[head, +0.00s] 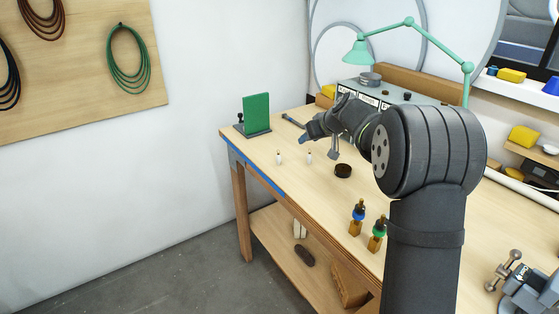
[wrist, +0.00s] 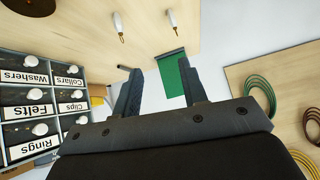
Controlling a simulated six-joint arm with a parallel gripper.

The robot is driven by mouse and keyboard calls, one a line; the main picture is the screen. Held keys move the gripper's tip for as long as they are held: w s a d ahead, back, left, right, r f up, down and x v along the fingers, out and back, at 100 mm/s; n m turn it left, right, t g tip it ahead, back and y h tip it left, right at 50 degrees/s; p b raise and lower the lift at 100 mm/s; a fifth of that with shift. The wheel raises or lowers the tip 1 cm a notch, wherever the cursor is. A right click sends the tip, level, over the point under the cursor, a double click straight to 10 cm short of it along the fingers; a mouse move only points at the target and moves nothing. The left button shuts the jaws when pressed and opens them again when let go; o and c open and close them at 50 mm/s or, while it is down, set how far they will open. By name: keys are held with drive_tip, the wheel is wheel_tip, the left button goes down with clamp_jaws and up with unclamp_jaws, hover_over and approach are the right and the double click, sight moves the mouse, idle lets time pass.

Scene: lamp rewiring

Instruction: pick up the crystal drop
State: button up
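Two small pale, slender pieces with brass-coloured ends stand out on the bench, the left one (head: 278,158) and the right one (head: 309,157). In the wrist view they show near the top edge, one at the left (wrist: 118,22) and one at the right (wrist: 171,18). I cannot tell whether either is the crystal drop; no clear crystal shape shows. My gripper (head: 318,146) is above the bench near the right piece. Its two fingers (wrist: 160,88) are spread wide, with nothing held between them.
A green upright panel (head: 256,113) stands at the bench's far left corner. A dark round dish (head: 343,171) is right of the pale pieces. Blue-collared (head: 357,217) and green-collared (head: 377,236) items stand nearer. A labelled drawer cabinet (wrist: 45,105) is beside my gripper. The left bench edge is open.

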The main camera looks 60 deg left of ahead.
drive_tip(key=s+a, duration=0.1)
drive_tip(key=s, duration=0.1)
approach(278, 157)
drive_tip(key=shift+w+a+f, duration=0.3)
drive_tip(key=shift+a+f, duration=0.1)
drive_tip(key=shift+a, duration=0.2)
drive_tip(key=shift+w+a+f, duration=0.3)
drive_tip(key=shift+a+f, duration=0.15)
drive_tip(key=shift+a, duration=0.15)
drive_tip(key=shift+s+x, duration=0.1)
drive_tip(key=shift+x, duration=1.35)
drive_tip(key=shift+s+x, duration=0.15)
drive_tip(key=shift+x, duration=1.3)
drive_tip(key=shift+a+r, duration=0.15)
drive_tip(key=shift+a, duration=0.05)
clamp_jaws()
